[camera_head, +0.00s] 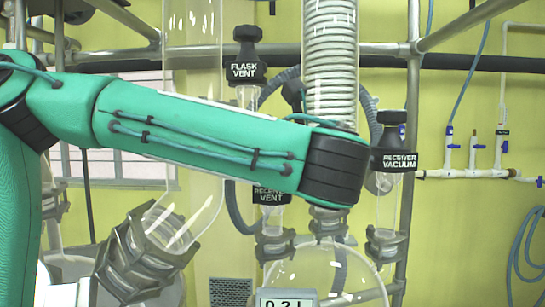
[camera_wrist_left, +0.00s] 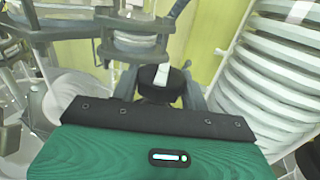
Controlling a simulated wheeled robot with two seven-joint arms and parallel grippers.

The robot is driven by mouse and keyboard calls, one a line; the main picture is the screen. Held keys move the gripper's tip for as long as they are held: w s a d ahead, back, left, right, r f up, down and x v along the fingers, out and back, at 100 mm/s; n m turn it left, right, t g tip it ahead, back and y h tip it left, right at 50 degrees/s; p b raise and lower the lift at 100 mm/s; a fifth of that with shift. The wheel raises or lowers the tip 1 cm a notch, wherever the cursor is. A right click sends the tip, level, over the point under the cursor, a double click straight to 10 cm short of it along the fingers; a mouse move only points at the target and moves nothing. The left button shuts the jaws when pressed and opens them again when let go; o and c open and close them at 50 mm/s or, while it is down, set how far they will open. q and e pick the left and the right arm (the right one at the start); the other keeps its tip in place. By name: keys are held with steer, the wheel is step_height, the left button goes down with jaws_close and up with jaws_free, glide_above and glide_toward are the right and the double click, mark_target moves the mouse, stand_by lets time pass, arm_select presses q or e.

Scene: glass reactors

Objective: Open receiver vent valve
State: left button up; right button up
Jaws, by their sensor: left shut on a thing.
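The receiver vent valve, with its black label (camera_head: 268,196), shows just below my left forearm in the head view, with clear glass under it. Its upper part is hidden behind the forearm. In the left wrist view, my left gripper (camera_wrist_left: 162,84) is shut on a round black knob (camera_wrist_left: 154,92) with a white mark on top. The knob appears to be the receiver vent valve's. The gripper itself is hidden behind my arm in the head view. My right gripper is in neither view.
The flask vent valve (camera_head: 245,68) stands above my forearm. The receiver vacuum valve (camera_head: 398,160) is close to the right of my wrist. A coiled glass condenser (camera_head: 330,50) rises behind the arm. Metal frame bars (camera_head: 470,22) and a digital display (camera_head: 287,300) are nearby.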

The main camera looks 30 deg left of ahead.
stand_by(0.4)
arm_select(q)
steer(key=o, duration=1)
